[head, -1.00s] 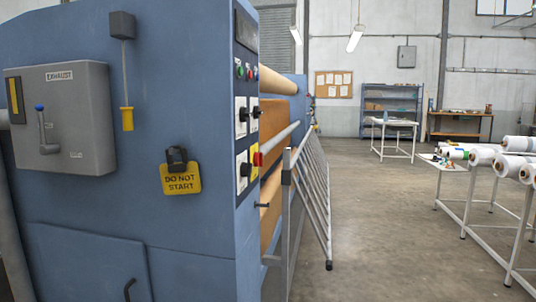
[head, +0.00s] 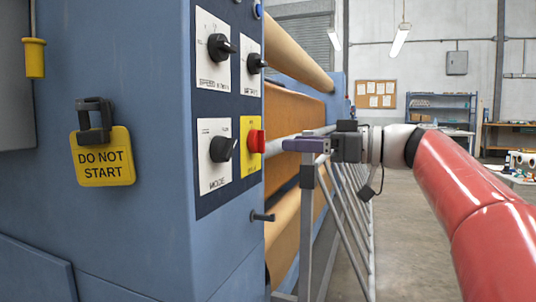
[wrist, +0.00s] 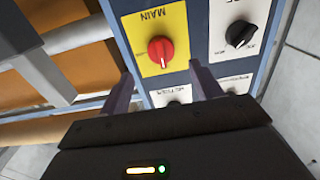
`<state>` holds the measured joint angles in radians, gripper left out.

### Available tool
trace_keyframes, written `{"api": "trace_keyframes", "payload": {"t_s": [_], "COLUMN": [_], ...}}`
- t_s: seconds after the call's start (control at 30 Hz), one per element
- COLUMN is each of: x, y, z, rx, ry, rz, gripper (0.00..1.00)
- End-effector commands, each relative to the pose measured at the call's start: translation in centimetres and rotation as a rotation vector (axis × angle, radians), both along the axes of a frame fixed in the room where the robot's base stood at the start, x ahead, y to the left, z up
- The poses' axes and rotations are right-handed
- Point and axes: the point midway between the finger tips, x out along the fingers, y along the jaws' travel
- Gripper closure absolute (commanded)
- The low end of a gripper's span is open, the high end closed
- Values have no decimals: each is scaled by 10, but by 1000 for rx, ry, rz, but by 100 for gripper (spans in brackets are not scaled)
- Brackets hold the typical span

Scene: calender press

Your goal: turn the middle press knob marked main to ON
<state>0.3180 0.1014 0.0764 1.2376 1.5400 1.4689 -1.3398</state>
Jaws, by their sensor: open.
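The red main knob (head: 256,141) sits on a yellow plate at the right edge of the blue press's control panel. In the wrist view the red knob (wrist: 160,50) shows face on, under the word MAIN, with a pale mark on its lower side. Its ON and OFF marks are too small to read. My gripper (head: 292,145) is level with the knob and just right of it, apart from it. In the wrist view my gripper (wrist: 162,75) is open and empty, with one finger on either side below the knob.
Black knobs sit close by: the mode knob (head: 222,149) and two above it (head: 220,46). A yellow DO NOT START tag (head: 104,158) hangs from a black lock. A grey barred guard (head: 345,215) and long rollers stand close beside my arm.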

Motion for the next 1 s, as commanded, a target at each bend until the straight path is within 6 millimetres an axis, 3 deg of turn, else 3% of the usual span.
{"api": "trace_keyframes", "payload": {"t_s": [0.4,0.8,1.0], "x": [21,24,23], "y": [59,68,68], "z": [1,1,1], "rx": [1,0,0], "ry": [2,2,2], "rz": [2,0,0], "gripper": [36,36,62]}}
